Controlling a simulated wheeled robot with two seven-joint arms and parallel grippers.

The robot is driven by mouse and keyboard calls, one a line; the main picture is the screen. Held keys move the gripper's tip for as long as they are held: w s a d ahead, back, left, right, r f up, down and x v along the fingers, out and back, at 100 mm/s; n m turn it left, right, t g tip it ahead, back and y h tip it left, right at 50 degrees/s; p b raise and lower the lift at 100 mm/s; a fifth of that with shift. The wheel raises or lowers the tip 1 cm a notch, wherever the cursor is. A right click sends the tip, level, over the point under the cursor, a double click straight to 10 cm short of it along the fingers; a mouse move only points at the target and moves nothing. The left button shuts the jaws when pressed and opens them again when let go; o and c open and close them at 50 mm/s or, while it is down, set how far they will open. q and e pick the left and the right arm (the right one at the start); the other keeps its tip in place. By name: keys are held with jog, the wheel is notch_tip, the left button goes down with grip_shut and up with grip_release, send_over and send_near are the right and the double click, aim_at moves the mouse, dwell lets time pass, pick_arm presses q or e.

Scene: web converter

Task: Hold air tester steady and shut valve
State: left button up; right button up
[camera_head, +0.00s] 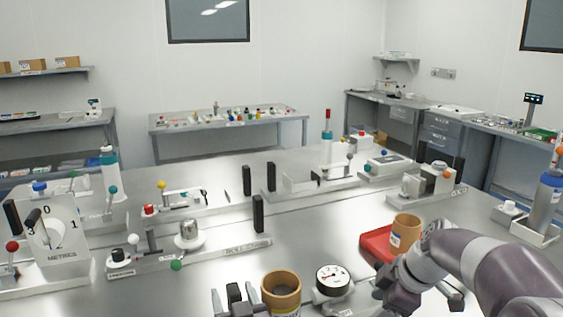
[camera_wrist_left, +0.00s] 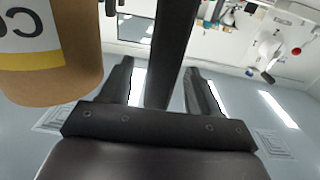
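A round gauge with a white dial and black rim (camera_head: 332,278), which may be part of the air tester, stands at the bottom middle of the head view. Left of it is a brown cylinder (camera_head: 282,286), its lower part cut off; a brown cylinder with a white and yellow label (camera_wrist_left: 50,70) shows large in the left wrist view. My left gripper (camera_head: 236,298) is at the bottom edge. In the left wrist view its fingers (camera_wrist_left: 160,85) are apart, with a black upright bar (camera_wrist_left: 172,45) between them and gaps both sides. My right gripper (camera_head: 388,290) is right of the gauge; its fingers are unclear. I cannot identify the valve.
A red tray (camera_head: 376,243) and another brown cylinder (camera_head: 405,232) are near my right arm. White fixtures with coloured knobs, such as the METRES block (camera_head: 60,235), line the metal table. Bare tabletop (camera_head: 325,225) lies in the middle.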

pick_arm(q)
jog(key=shift+r, duration=0.2)
jog(key=shift+s+d, duration=0.15)
jog(key=shift+s, duration=0.1)
jog(key=v, duration=1.1)
jog(key=shift+s, duration=0.2)
jog(key=shift+d+f, duration=0.1)
jog(key=shift+f, duration=0.05)
